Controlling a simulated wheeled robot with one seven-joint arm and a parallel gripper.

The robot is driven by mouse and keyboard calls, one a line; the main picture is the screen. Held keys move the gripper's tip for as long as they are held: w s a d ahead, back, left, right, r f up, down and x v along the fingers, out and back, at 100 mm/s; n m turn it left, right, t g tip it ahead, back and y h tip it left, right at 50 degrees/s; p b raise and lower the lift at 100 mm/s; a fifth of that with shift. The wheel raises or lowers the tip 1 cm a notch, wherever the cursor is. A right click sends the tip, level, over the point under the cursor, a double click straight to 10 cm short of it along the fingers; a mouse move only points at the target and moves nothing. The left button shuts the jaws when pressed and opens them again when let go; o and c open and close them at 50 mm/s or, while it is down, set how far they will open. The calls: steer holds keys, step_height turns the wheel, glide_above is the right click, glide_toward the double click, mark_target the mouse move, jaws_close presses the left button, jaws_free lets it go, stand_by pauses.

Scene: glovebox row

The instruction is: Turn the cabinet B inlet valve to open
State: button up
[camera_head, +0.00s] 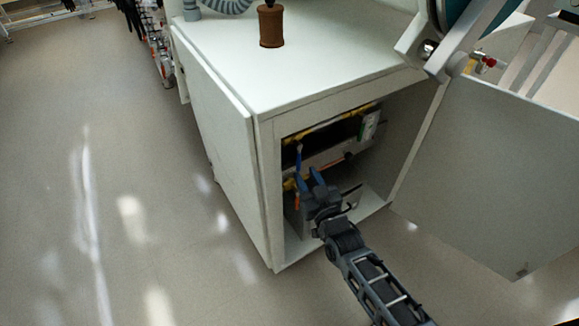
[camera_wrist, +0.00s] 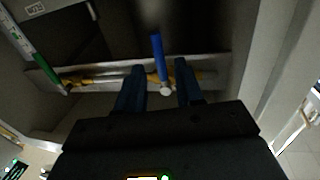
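A blue lever handle (camera_wrist: 158,56) shows in the wrist view, running up from a round silver end by a yellow pipe (camera_wrist: 95,79). In the head view a blue handle (camera_head: 298,156) stands inside the open cabinet (camera_head: 262,190), near its left wall. My gripper (camera_wrist: 160,76) is open, one blue finger on each side of the lever in the wrist view. I see no clear contact. In the head view my gripper (camera_head: 309,177) reaches into the opening from the front. No letter on the cabinet or valve is readable.
The cabinet's door (camera_head: 490,180) stands wide open on the right. A green and white device (camera_head: 369,125) hangs inside at the upper right; a green and white strip (camera_wrist: 30,45) shows in the wrist view. A brown jar (camera_head: 271,27) stands on top. The floor at left is clear.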

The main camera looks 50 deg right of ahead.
mark_target(300, 164)
steer(key=x, duration=0.6)
steer(key=shift+w+d+b, duration=0.1)
steer(key=shift+b, duration=0.2)
jaws_close()
